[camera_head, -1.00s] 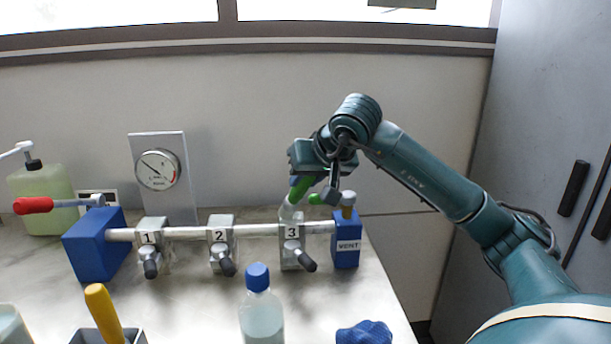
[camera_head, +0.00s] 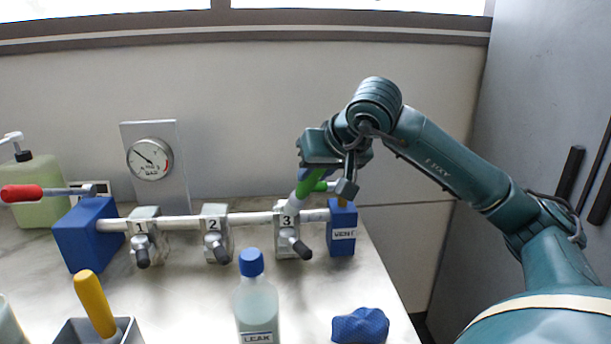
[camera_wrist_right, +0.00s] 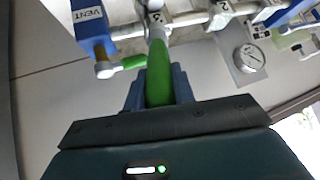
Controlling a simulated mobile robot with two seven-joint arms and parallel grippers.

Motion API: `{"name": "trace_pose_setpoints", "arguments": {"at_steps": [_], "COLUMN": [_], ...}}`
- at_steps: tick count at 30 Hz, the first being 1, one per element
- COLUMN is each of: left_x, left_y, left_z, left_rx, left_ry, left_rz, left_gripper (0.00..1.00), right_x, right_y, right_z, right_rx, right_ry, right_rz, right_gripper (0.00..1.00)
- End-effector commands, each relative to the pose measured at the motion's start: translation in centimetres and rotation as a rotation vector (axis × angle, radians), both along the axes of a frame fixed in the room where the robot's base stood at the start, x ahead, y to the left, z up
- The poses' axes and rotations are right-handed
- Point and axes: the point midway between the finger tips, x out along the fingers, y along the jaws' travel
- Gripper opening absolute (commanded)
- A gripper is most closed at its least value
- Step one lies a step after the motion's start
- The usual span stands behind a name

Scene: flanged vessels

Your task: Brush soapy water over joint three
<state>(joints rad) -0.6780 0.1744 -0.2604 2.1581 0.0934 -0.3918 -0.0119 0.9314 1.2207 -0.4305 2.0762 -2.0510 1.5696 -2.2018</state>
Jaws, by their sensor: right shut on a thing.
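Joint three (camera_head: 289,238) is the grey clamp marked 3 on the horizontal pipe, beside the blue VENT block (camera_head: 342,236). My right gripper (camera_head: 312,176) is above and just behind it, shut on the green handle of a brush (camera_head: 309,183). In the right wrist view the green brush handle (camera_wrist_right: 159,86) lies between the fingers, and its pale end (camera_wrist_right: 156,28) points at joint three. The brush tip is at the top of joint three; whether it touches I cannot tell. My left gripper is not in view.
Joints one (camera_head: 142,240) and two (camera_head: 214,236) sit left on the pipe. A LEAK bottle with blue cap (camera_head: 255,306), a blue cloth (camera_head: 361,325) and a grey container with a yellow handle (camera_head: 94,303) stand in front. A gauge (camera_head: 150,159) stands behind.

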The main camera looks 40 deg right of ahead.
Motion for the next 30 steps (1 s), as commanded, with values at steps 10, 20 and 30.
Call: {"name": "trace_pose_setpoints", "arguments": {"at_steps": [10, 20, 30], "left_x": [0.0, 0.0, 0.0], "left_y": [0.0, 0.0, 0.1], "left_z": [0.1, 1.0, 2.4], "left_rx": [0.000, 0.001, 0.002], "left_ry": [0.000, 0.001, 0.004], "left_rz": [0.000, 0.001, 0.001], "left_gripper": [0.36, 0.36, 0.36], "right_x": [0.3, 2.3, 4.3], "right_y": [-0.8, -2.0, -3.3], "right_z": [0.2, -0.1, 0.2], "right_rx": [0.001, 0.000, 0.001], "right_ry": [-0.001, 0.001, 0.003], "right_rz": [0.000, 0.000, -0.001], "right_gripper": [0.00, 0.00, 0.00]}}
